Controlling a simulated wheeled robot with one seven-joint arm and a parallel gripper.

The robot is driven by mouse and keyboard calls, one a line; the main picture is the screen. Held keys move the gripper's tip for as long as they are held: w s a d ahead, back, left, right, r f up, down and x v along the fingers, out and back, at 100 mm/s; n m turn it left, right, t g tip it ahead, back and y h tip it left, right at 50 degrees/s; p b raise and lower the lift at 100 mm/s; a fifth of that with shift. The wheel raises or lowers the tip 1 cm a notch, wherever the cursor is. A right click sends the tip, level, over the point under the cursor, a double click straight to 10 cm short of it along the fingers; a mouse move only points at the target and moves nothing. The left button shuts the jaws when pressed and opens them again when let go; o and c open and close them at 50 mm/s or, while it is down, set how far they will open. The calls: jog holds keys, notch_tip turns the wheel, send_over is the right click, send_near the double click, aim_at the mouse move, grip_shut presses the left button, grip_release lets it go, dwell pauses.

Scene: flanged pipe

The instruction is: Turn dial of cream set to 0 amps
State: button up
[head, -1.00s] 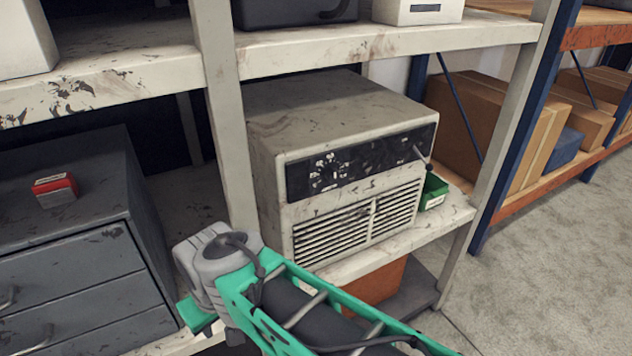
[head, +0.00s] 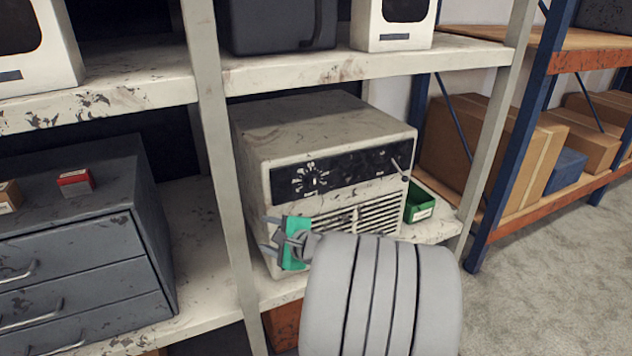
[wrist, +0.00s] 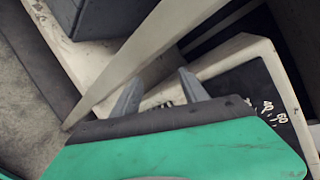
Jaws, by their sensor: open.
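The cream set (head: 300,125) stands on the middle shelf, a worn boxy unit with a black front panel and a grille. Its dial (head: 312,178), ringed with white marks, sits at the left of the panel; I cannot read its setting. In the wrist view, my fingers (wrist: 159,76) are apart; part of the panel (wrist: 262,88) shows white numbers, and the knob is hidden.
A cream shelf post (head: 222,190) stands close left of the set. A green bin (head: 420,206) is at its right. A grey drawer cabinet (head: 80,240) with a red box (head: 75,182) on top stands left. Another shelf is above.

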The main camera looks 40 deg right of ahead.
aim_at(314, 183)
jog(key=s+d+r+m+t+h, duration=0.2)
jog(key=s+d+r+m+h, duration=0.1)
jog(key=d+m, duration=0.35)
jog(key=s+d+r+m+t+h, duration=0.2)
jog(key=d+r+m+h, duration=0.1)
jog(key=d+m, duration=0.4)
jog(key=shift+n, duration=0.75)
jog(key=x, duration=0.2)
jog(key=p+x, duration=0.1)
jog(key=x, duration=0.2)
jog(key=p+x, duration=0.1)
jog(key=x, duration=0.1)
jog(key=shift+d, duration=0.45)
jog(key=shift+c, duration=0.4)
grip_shut()
